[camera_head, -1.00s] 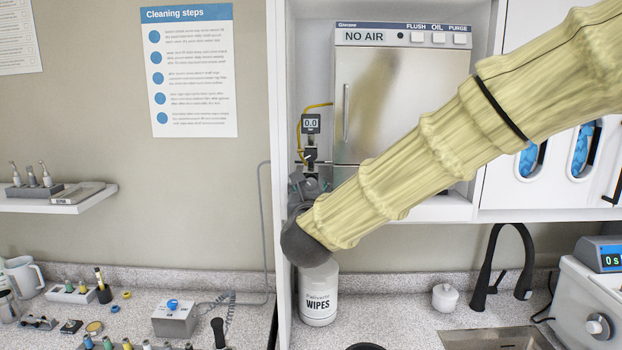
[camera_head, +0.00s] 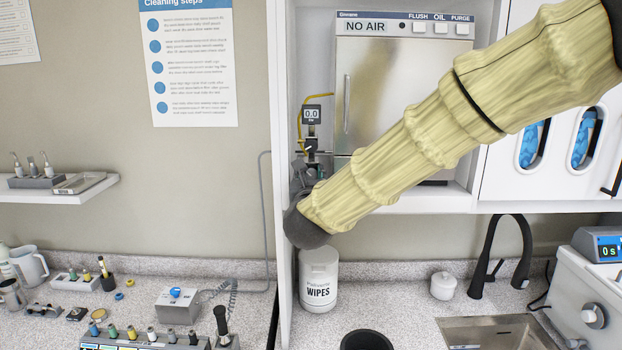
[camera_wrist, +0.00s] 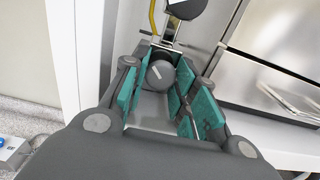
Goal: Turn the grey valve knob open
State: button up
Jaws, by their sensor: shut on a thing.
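The grey valve knob (camera_wrist: 160,74) shows in the wrist view as a round dark-grey disc with a pale line across its face, tilted in the picture. My gripper (camera_wrist: 164,68) has its teal-padded fingers on either side of the knob and is shut on it. In the head view my gripper (camera_head: 304,176) is at the valve fittings under the small gauge, largely hidden behind my wrist, and the knob cannot be made out there. The gauge (camera_head: 311,115) reads 0.0. The steel sterilizer unit (camera_head: 385,100) above shows NO AIR.
The white cabinet's side panel (camera_head: 281,120) stands close to the left of my gripper. A yellow hose (camera_head: 302,108) runs by the gauge. A wipes tub (camera_head: 318,283) stands below my wrist. A black tap (camera_head: 500,255) and sink are at the right.

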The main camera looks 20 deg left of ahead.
jog(key=shift+f+b, duration=0.25)
jog(key=shift+b, duration=0.75)
jog(key=n+b, duration=0.1)
jog(key=b, duration=0.3)
jog(key=shift+f, duration=0.1)
jog(key=shift+b, duration=0.85)
jog(key=shift+r+n+b, duration=0.3)
jog(key=shift+b, duration=0.3)
jog(key=o, duration=1)
jog(key=shift+o, duration=0.2)
jog(key=v, duration=1.2)
